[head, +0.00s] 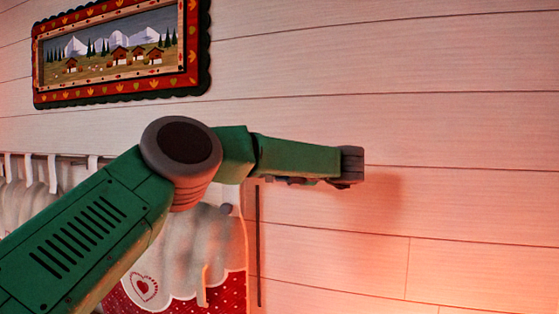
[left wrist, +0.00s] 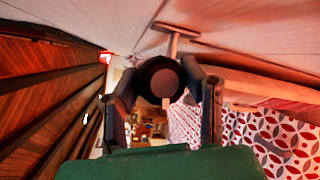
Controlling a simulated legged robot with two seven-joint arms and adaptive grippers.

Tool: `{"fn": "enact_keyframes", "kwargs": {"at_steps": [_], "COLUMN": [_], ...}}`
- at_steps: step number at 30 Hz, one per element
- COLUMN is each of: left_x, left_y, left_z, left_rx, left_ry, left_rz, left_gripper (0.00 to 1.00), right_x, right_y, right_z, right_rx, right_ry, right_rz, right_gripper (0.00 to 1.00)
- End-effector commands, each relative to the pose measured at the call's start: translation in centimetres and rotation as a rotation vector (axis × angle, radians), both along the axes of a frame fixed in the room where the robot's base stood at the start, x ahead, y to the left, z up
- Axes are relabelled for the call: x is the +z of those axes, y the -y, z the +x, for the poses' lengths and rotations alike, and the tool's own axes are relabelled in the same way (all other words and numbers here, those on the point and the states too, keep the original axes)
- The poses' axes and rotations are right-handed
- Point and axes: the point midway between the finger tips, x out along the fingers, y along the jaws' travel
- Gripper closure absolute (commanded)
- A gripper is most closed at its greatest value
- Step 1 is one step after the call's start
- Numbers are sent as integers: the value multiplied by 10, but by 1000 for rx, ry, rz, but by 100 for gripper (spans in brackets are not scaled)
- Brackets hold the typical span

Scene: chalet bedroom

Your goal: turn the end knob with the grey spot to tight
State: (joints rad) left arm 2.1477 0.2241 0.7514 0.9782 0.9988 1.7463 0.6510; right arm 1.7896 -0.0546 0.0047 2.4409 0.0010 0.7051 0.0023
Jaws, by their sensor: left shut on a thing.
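The end knob (left wrist: 150,79) is a dark round knob in the left wrist view, with a round grey spot (left wrist: 165,83) on its face. A small pale mark shows at the knob's lower edge. My left gripper (left wrist: 164,88) is shut on the knob, one dark finger on each side of it. In the head view my green left arm reaches across from the left, and the gripper end (head: 351,166) is in front of the plank wall. The knob cannot be made out there. My right gripper is in neither view.
A white and red curtain (head: 180,262) hangs from white loops behind my arm. A framed mountain picture (head: 120,52) is on the wall above. A pale bracket (left wrist: 175,34) shows beyond the knob. The plank wall (head: 470,150) to the right is bare.

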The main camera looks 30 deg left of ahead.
Motion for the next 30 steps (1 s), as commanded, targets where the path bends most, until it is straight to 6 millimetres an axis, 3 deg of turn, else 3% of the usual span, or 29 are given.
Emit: {"fn": "enact_keyframes", "kwargs": {"at_steps": [3,12,30], "left_x": [3,1,-3], "left_y": [0,-1,0], "left_z": [1,1,0], "left_rx": [-1,-1,-1], "left_ry": [-78,-203,-239], "left_rz": [-20,-48,-57], "left_gripper": [92,92,92], "right_x": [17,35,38], "right_y": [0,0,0], "right_z": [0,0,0], "right_rx": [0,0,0], "right_ry": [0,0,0], "right_rz": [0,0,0], "right_gripper": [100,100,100]}}
